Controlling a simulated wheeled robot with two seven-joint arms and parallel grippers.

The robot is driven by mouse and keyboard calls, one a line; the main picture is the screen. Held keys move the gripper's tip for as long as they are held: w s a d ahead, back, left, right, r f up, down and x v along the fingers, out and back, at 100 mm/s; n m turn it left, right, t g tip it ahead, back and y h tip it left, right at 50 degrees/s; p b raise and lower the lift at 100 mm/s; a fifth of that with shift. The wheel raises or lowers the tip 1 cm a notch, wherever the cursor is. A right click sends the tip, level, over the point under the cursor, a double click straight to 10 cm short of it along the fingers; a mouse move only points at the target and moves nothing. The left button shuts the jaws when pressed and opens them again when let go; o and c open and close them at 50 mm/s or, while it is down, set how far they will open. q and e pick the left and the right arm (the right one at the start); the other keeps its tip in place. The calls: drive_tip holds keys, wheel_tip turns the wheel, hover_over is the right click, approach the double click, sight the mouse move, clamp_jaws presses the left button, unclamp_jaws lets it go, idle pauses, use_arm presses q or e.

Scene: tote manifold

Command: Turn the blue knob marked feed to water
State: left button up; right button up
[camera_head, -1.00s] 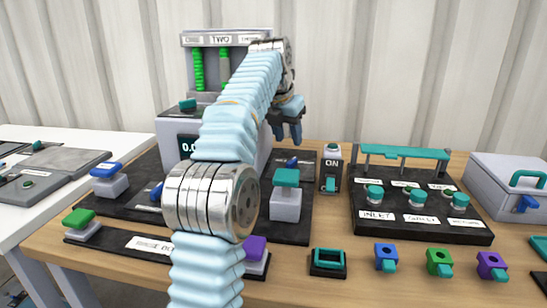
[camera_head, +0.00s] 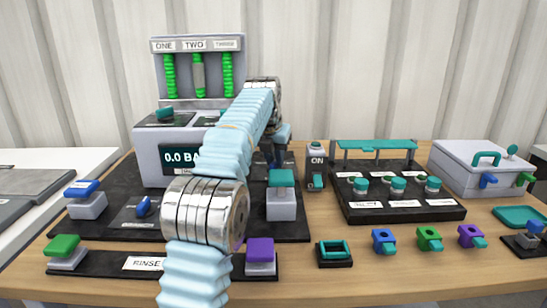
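A blue knob (camera_head: 143,206) sits on the black panel in front of the grey machine with the "0.0 BA" display (camera_head: 182,157). I cannot read a "feed" or "water" label beside it, and my forearm covers part of the panel to its right. My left arm rises from the bottom centre, and its gripper (camera_head: 274,157) points down above the right part of the panel, behind the teal-topped block (camera_head: 281,189). Its fingers are dark and small, and I cannot tell whether they are apart. My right gripper is not in view.
Blue-topped (camera_head: 86,200) and green-topped (camera_head: 66,251) blocks stand at left, a purple-topped block (camera_head: 260,256) at front. An "ON" switch (camera_head: 316,166) and a black valve board (camera_head: 400,209) stand right of the gripper. The wooden table (camera_head: 400,272) has bare space at front right.

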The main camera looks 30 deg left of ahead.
use_arm(q)
clamp_jaws()
drive_tip(key=shift+m+h, duration=0.3)
drive_tip(key=shift+m, duration=0.5)
drive_tip(key=shift+o, duration=2.3)
unclamp_jaws()
drive_tip(key=shift+r, duration=0.15)
